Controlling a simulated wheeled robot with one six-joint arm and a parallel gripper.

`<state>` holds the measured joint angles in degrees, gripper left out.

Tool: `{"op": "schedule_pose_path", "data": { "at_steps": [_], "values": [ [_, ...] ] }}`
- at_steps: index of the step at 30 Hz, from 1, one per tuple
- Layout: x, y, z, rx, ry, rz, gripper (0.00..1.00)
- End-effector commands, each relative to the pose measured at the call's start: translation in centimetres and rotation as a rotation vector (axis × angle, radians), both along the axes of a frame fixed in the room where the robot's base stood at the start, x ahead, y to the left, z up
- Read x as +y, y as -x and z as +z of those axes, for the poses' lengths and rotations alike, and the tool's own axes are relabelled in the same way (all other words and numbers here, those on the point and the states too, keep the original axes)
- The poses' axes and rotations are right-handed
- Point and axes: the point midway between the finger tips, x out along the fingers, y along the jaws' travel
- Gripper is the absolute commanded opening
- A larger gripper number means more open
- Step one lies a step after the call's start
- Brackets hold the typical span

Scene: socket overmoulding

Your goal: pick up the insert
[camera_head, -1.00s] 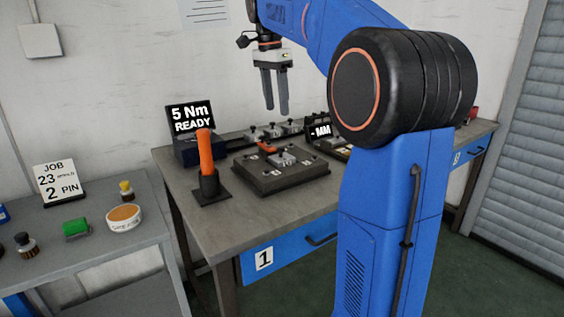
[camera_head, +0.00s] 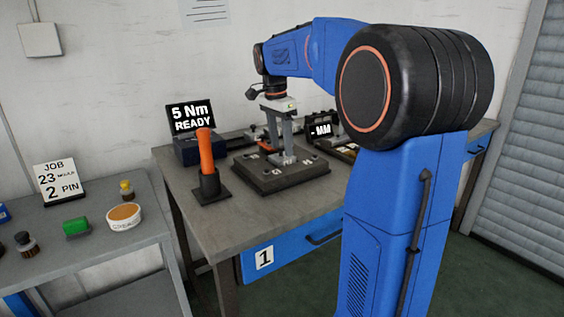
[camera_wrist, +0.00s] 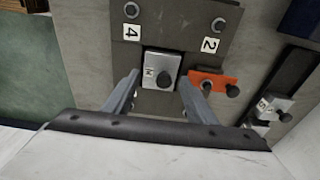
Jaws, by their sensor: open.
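A small grey metal insert (camera_wrist: 160,68) with a dark round knob and a white letter label sits on a dark mould plate (camera_wrist: 178,38). In the wrist view it lies between the tips of my gripper (camera_wrist: 158,80). My gripper is open, with one finger on each side of the insert; I cannot tell whether they touch it. In the head view my gripper (camera_head: 280,157) points down over the plate (camera_head: 283,184), and its fingers largely hide the insert.
An orange clamp (camera_wrist: 213,80) with dark knobs is close beside my right finger. Another metal block (camera_wrist: 268,110) is farther right. An orange-handled tool (camera_head: 206,150) stands upright in a black holder left of the plate. A "5 Nm READY" display (camera_head: 191,117) stands behind it.

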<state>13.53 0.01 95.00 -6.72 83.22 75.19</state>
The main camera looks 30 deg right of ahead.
Motion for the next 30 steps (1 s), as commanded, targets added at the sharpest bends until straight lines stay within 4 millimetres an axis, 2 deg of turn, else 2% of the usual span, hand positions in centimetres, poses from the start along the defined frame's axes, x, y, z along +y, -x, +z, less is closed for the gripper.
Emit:
{"op": "schedule_pose_path", "data": {
  "at_steps": [3,6,14,15,21,30],
  "values": [
    [-0.2,0.0,-1.6,0.002,0.000,0.000,0.52],
    [-0.3,0.0,-2.3,0.000,0.000,0.000,0.52],
    [-0.3,0.0,-2.6,-0.001,0.000,0.000,0.52],
    [-0.3,0.0,-2.6,-0.001,0.000,0.000,0.49],
    [-0.3,-0.1,-2.6,-0.002,0.001,0.000,0.04],
    [-0.4,-0.1,-2.1,-0.003,0.001,0.000,0.04]
  ]
}}
